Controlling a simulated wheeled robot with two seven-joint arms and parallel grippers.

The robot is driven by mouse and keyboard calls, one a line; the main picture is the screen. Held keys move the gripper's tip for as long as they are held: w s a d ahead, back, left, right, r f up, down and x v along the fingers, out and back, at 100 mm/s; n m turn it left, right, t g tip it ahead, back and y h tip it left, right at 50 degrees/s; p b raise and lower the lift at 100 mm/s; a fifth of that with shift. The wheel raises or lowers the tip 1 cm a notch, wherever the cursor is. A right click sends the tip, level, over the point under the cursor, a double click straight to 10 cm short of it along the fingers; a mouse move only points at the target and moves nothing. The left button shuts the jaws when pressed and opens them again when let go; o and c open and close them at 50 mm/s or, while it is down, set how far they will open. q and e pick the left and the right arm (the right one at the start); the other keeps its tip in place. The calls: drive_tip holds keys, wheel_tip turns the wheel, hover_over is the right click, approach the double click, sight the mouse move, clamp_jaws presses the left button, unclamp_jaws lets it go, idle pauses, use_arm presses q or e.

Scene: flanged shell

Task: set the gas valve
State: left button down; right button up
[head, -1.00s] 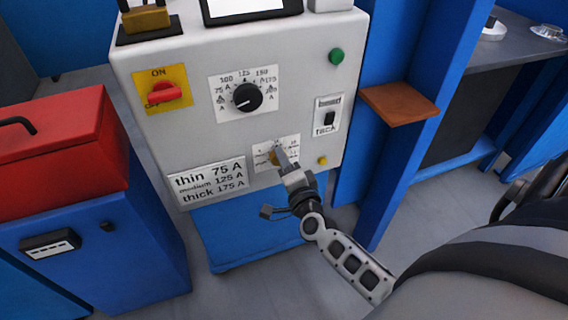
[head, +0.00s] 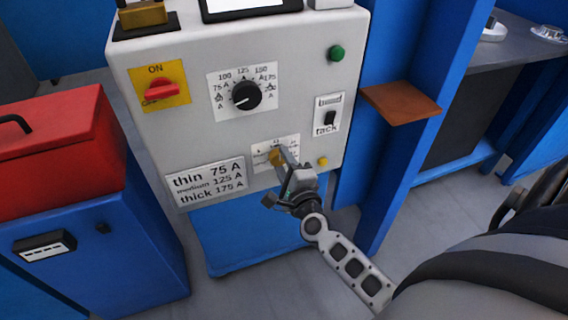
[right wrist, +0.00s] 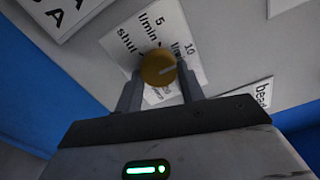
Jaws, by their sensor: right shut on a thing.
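The gas valve is a brass-yellow round knob (right wrist: 158,68) on a white dial plate (right wrist: 125,38) marked "shut", "5", "10" and "l/min". In the head view the knob (head: 275,157) is low on the front of the grey-white machine panel (head: 215,135), partly hidden by my gripper. My right gripper (right wrist: 160,85) is shut on the knob, one finger on each side. A pale line on the knob points toward the "10" side in the wrist view. My right gripper (head: 284,158) reaches it from the lower right in the head view. My left gripper does not show.
Around the valve are a red rotary switch (head: 161,88), a black current knob (head: 246,95), a green button (head: 336,53), a rocker switch (head: 329,118) and a small yellow button (head: 322,161). A brown shelf (head: 402,102) juts out at right. A red toolbox (head: 60,150) stands left.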

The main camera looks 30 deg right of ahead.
drive_tip(key=o, duration=1)
drive_tip(key=shift+c, duration=0.2)
drive_tip(key=v, duration=1.6)
